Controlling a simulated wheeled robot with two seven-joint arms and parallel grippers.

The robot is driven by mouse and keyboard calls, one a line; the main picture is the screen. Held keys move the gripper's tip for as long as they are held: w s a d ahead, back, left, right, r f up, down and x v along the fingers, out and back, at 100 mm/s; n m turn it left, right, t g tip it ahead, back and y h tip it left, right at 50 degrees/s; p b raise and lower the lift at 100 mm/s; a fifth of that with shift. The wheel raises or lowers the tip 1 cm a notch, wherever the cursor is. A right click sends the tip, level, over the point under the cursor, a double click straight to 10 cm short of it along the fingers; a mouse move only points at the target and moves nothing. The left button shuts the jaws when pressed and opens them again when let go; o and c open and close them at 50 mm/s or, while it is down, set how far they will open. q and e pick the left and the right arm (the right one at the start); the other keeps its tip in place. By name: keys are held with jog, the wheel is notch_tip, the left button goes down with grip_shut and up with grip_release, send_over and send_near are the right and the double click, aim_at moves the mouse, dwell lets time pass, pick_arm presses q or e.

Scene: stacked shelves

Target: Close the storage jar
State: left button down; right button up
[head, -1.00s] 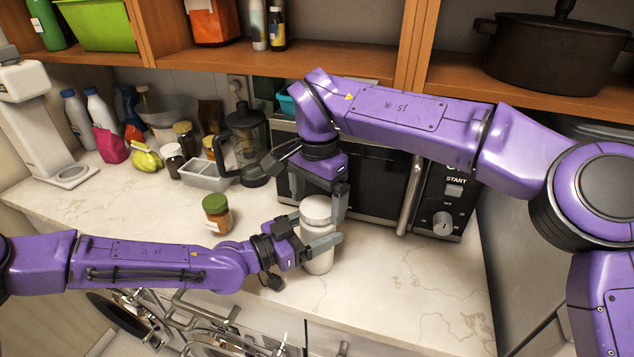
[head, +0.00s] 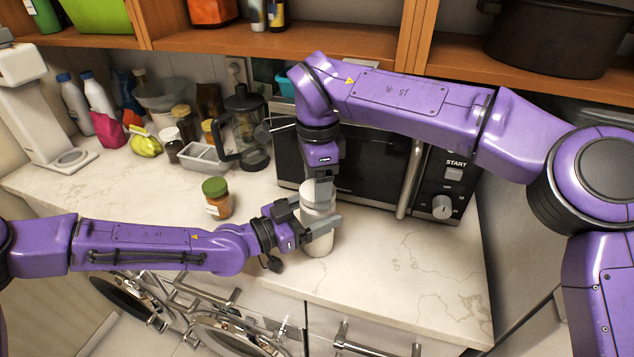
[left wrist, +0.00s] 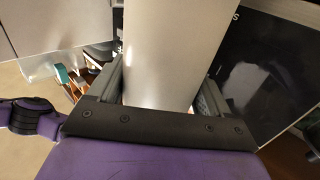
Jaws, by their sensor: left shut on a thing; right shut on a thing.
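The white storage jar (head: 318,246) stands upright on the marble counter in front of the microwave. My left gripper (head: 322,226) comes in from the left and is shut around the jar's body. In the left wrist view the jar's pale wall (left wrist: 170,50) fills the space between the two fingers (left wrist: 163,90). My right gripper (head: 318,192) points down from above and is shut on the jar's white lid (head: 312,190). The lid is at the top of the jar, partly hidden by the fingers. I cannot tell whether it is fully seated.
A green-lidded spice jar (head: 216,198) stands on the counter left of the storage jar. The microwave (head: 365,172) is close behind. A blender (head: 244,130), a clear tray (head: 203,157) and bottles stand at the back left. The counter's right front (head: 430,270) is clear.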

jog(key=m, duration=0.9)
jog(key=shift+m, duration=0.3)
jog(key=m, duration=0.5)
jog(key=shift+f+m, duration=0.1)
jog(key=shift+m, duration=0.3)
jog(key=m, duration=1.4)
jog(key=shift+s+m, duration=0.1)
jog(key=shift+m, duration=0.3)
jog(key=o, duration=1.2)
jog(key=shift+c, duration=0.2)
jog(key=shift+r, duration=2.25)
